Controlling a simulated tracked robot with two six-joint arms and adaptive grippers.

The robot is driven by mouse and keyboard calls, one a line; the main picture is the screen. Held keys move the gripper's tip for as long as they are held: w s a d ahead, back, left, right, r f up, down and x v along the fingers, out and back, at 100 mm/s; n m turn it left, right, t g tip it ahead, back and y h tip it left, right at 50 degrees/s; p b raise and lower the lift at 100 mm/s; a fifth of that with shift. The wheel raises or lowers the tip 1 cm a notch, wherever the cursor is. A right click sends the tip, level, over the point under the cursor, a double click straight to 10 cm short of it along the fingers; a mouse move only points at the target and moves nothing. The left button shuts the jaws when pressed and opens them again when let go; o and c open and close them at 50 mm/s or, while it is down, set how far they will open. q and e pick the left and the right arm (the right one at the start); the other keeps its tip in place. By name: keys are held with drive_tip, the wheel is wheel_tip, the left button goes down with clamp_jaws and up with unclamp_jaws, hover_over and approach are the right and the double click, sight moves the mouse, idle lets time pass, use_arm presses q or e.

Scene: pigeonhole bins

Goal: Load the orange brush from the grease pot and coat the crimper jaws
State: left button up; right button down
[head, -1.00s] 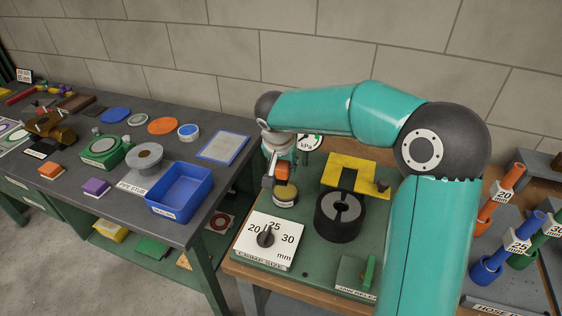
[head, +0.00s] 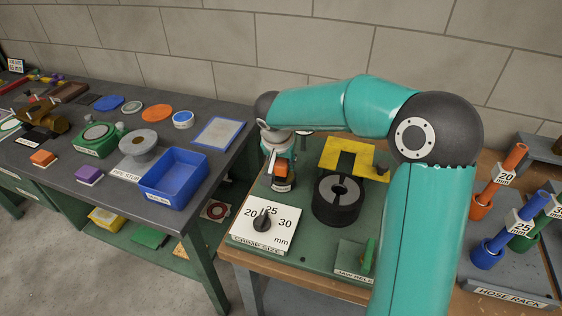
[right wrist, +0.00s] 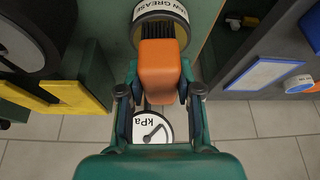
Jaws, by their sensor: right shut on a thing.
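My right gripper (right wrist: 158,92) is shut on the orange brush (right wrist: 158,72), with its dark bristles (right wrist: 158,30) pointing away from the gripper. The bristles overlap the pale, labelled grease pot (right wrist: 162,10) in the right wrist view; I cannot tell how deep they reach. In the head view the gripper (head: 279,160) and brush (head: 281,170) are at the back left of the green bench top, mostly hiding the pot. The crimper's black ring with grey jaws (head: 339,190) stands to the right, apart from the brush. My left gripper is not in view.
A yellow bracket (head: 345,152) stands behind the crimper ring. The crimp size dial (head: 262,223) is in front of the brush. A blue bin (head: 174,178) is on the left table. The hose rack (head: 512,290) is at the right. A gauge (right wrist: 152,128) is near the gripper.

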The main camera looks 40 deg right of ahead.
drive_tip(key=shift+f+b, duration=0.45)
drive_tip(key=shift+b, duration=0.05)
idle(0.9)
drive_tip(key=shift+a+f+b, duration=0.1)
drive_tip(key=shift+f+b, duration=0.05)
drive_tip(key=shift+b, duration=0.25)
idle(1.4)
drive_tip(key=shift+r+p, duration=2.05)
drive_tip(key=shift+r, duration=1.6)
